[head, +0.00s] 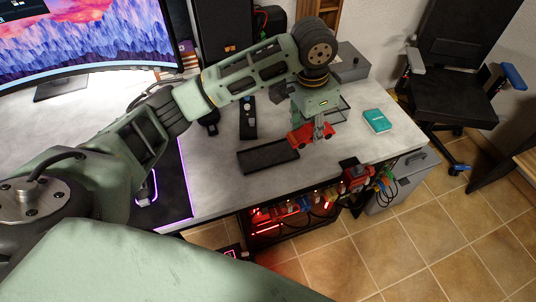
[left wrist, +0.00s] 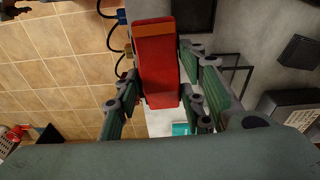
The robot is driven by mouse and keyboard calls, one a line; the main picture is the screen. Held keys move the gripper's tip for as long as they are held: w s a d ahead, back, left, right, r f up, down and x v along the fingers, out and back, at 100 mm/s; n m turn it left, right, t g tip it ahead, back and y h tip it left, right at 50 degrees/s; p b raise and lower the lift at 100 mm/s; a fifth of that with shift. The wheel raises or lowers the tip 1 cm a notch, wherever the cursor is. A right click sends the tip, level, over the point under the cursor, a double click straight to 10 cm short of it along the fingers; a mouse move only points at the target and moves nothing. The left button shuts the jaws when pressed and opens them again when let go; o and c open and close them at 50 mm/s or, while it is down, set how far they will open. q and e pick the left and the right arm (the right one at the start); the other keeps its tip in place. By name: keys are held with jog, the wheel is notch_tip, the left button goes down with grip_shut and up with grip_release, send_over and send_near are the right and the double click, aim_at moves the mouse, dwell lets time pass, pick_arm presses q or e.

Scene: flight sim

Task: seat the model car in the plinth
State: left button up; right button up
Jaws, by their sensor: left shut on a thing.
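The red model car (head: 310,134) is held by my left gripper (head: 316,122), above the desk near its front edge. In the left wrist view the car (left wrist: 157,70) lies lengthwise between the two green-padded fingers of the left gripper (left wrist: 157,98), which are shut on it. The plinth looks to be the long black rectangular tray (head: 268,157) on the desk, just left of and below the car in the head view. It looks empty. The car is apart from it, to its right. My right gripper is in neither view.
A teal box (head: 377,121) lies to the right on the desk. A black remote-like object (head: 248,118) lies behind the plinth. A wire frame (head: 342,108) stands behind the gripper. A dark purple-edged mat (head: 172,195) is at left; a chair (head: 455,65) stands beyond the desk.

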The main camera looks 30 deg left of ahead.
pick_arm(q)
jog(key=shift+w+f, duration=0.2)
jog(key=shift+w, duration=0.1)
jog(key=shift+w+a+f, duration=0.1)
jog(key=shift+a+f, duration=0.05)
jog(key=shift+f, duration=0.05)
jog(key=p, duration=0.1)
send_over(268, 154)
jog(key=shift+m, duration=0.3)
jog(key=f, duration=0.6)
jog(key=shift+s+f, duration=0.2)
jog(key=shift+f, duration=2.2)
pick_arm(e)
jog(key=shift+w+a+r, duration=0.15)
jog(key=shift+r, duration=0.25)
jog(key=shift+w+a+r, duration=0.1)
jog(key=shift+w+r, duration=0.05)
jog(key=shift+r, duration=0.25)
pick_arm(q)
jog(key=shift+p, duration=0.3)
jog(key=o, duration=1.3)
jog(key=shift+f, duration=0.1)
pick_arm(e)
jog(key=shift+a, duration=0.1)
